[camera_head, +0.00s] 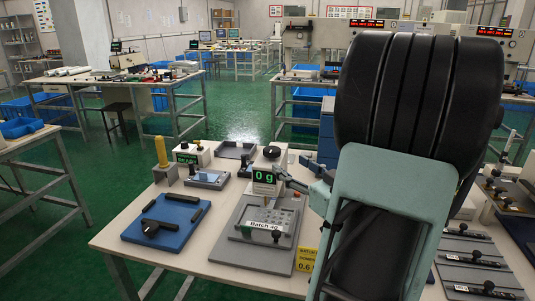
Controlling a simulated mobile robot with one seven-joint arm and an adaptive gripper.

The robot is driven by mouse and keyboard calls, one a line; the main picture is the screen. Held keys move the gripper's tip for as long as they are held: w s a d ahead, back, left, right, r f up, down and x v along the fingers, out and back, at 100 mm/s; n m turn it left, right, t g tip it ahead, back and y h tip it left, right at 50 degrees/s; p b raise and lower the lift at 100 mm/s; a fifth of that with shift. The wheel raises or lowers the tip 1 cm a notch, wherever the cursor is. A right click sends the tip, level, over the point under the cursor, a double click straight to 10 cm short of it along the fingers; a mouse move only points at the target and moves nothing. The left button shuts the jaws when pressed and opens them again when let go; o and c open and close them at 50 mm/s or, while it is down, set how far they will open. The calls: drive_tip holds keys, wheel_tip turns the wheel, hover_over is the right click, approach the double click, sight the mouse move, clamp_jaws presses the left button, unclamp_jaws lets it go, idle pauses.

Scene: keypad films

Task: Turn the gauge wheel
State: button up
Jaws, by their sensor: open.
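A white gauge (264,188) with a green display reading "0 g" stands at the back of a grey plate (256,237) on the near bench. A round black knob (272,152) sits on its top; it looks like the gauge wheel, but I cannot be sure. A pointed tip shows under the gauge, above a keypad panel labelled "Batch 40" (264,227). My gripper (283,180) is open at the gauge's right side, below the knob's height. I cannot tell whether it touches the gauge. My arm hides the bench's right part.
A blue plate (166,222) with black bars and a knob lies at the left. Grey fixtures (474,258) lie right of my arm.

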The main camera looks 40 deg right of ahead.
sight(277, 155)
drive_tip(key=w, duration=0.7)
drive_tip(key=w+d, duration=0.1)
drive_tip(key=w, duration=0.2)
drive_tip(key=shift+w+b, duration=0.25)
drive_tip(key=shift+b, duration=0.15)
drive_tip(key=c, duration=1.1)
